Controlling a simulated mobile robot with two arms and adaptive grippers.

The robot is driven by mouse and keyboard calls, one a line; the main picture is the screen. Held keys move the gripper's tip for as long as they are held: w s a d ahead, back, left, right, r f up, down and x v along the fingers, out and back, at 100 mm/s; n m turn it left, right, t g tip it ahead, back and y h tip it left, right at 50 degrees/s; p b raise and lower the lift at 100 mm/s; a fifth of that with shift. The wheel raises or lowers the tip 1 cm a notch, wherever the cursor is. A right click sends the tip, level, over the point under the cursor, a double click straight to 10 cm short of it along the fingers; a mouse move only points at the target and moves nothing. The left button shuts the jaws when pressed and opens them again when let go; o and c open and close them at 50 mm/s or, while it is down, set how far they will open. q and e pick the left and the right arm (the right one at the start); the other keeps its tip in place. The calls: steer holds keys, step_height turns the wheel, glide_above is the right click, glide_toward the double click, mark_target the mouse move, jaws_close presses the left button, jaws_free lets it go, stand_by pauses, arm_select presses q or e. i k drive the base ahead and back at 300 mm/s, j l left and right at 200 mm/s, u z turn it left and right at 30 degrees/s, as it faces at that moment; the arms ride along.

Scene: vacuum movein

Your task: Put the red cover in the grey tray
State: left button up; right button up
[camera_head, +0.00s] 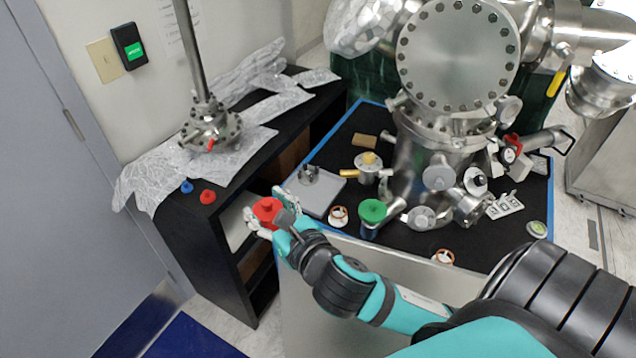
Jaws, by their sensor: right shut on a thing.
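My right gripper (265,208) is shut on the red cover (267,211), with white fingers on either side of it. It holds the cover in front of the cabinet's front edge, just left of the grey tray. The grey tray (324,199) lies on the black table top at its left front corner, with a small grey metal part on it. My left gripper is not in view.
A smaller red cap (207,197) and a blue cap (187,187) sit on the black cabinet (181,232) at left. A green cover (372,210) and a white-and-copper ring (338,215) stand right of the tray. A large steel vacuum chamber (440,150) fills the table's middle.

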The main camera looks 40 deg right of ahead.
mark_target(307, 197)
steer(key=i+j+z, duration=0.2)
steer(key=z, duration=0.25)
steer(key=i+j+z, duration=0.15)
steer(key=j+z, duration=0.15)
steer(key=z, duration=0.2)
steer(key=i+j, duration=0.1)
steer(key=j, duration=0.25)
steer(key=i+j+z, duration=0.1)
steer(key=j, duration=0.25)
steer(key=i+j, duration=0.15)
steer(key=j, duration=0.2)
steer(key=i+j+z, duration=0.1)
steer(key=j, duration=0.25)
